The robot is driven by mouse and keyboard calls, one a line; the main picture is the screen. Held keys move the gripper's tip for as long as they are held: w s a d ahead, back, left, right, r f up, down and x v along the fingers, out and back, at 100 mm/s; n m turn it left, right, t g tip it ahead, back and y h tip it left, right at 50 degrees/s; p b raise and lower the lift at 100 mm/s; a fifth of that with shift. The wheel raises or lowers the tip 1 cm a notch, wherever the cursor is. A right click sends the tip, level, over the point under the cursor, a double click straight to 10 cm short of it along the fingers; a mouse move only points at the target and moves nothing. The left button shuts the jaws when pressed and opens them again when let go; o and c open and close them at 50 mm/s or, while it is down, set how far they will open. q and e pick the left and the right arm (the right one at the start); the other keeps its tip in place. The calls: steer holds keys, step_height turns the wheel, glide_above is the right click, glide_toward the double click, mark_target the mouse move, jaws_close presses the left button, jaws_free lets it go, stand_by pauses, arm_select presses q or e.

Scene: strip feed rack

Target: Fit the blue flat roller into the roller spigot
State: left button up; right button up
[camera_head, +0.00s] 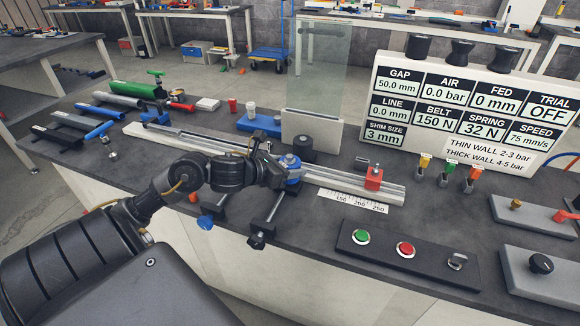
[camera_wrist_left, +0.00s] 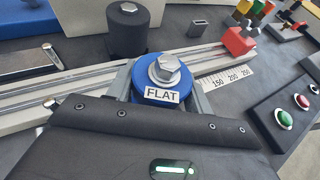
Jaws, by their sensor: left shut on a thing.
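The blue flat roller (camera_head: 292,180) is a short blue cylinder with a hex bolt and washer on top. In the left wrist view its FLAT label (camera_wrist_left: 161,95) faces me. My left gripper (camera_head: 284,173) is shut on the roller, with one grey finger on each side of it; it also shows in the left wrist view (camera_wrist_left: 160,90). The roller is upright at the near side of the pale metal rail. I cannot tell whether its underside touches anything. I cannot make out the roller spigot; the roller and gripper hide what is below. My right gripper is out of view.
A black cylinder (camera_head: 302,145) stands just behind the roller, before a clear panel (camera_head: 318,62). A red block (camera_head: 373,178) sits on the rail to the right, beside a ruler scale (camera_head: 352,201). A button panel (camera_head: 404,248) lies in front. Colored tubes (camera_head: 140,88) lie at left.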

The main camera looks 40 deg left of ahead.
arm_select(q)
steer(key=shift+a+f, duration=0.15)
steer(key=shift+f, duration=0.2)
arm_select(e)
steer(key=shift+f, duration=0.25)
arm_select(q)
steer(key=o, duration=1.2)
steer(key=shift+s+a+f, duration=0.1)
steer(key=shift+a, duration=0.1)
steer(key=shift+d, duration=0.15)
